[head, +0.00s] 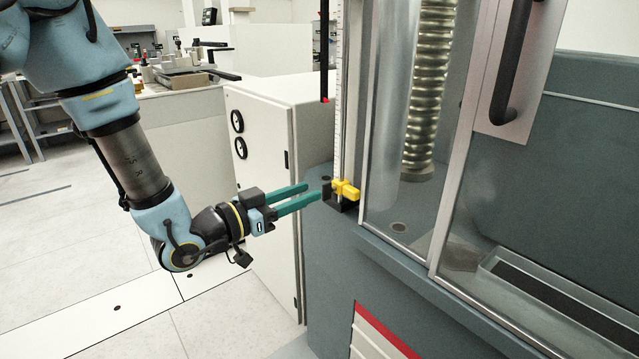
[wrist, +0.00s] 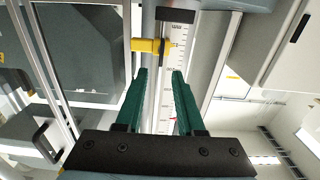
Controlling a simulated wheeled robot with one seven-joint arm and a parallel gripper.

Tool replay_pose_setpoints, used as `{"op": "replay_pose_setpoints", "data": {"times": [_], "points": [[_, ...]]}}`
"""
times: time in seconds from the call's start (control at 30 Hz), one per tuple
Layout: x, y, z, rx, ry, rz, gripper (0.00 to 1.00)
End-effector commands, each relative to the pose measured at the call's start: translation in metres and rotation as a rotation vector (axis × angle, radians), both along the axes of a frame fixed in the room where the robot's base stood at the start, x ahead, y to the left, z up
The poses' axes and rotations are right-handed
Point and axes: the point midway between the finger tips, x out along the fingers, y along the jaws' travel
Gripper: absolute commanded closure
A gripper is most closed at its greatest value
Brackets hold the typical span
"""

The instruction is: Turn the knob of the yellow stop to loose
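The yellow stop (head: 345,190) sits low on the vertical scale rail at the corner of the testing machine, with a black block behind and below it. In the wrist view its yellow knob (wrist: 147,45) sticks out to the left of the white ruler (wrist: 176,52). My gripper (head: 312,194) is open, its two green fingers spread and pointing at the stop from the left. In the wrist view the gap between the fingertips (wrist: 162,72) lies just short of the stop. Nothing is seen between the fingers except the rail and scale behind. The knob's loose or tight marking is too small to read.
The glass door (head: 400,130) with its metal frame stands right of the rail, with a black handle (head: 512,60). A white cabinet (head: 265,150) stands behind my gripper. A black rod with a red tip (head: 325,60) hangs above the stop. The floor at left is clear.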

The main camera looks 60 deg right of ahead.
Motion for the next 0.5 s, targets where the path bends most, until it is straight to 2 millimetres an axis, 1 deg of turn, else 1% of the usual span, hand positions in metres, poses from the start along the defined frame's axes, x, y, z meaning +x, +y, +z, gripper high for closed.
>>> {"op": "replay_pose_setpoints", "data": {"times": [0.03, 0.2, 0.33, 0.5], "points": [[-0.004, -0.01, 0.002, -0.002, 0.0, -0.003, 0.62], [-0.011, -0.032, 0.002, -0.001, 0.0, -0.001, 0.62], [-0.013, -0.042, 0.001, 0.0, 0.001, 0.001, 0.62], [-0.014, -0.045, 0.0, 0.001, 0.001, 0.001, 0.62]]}}
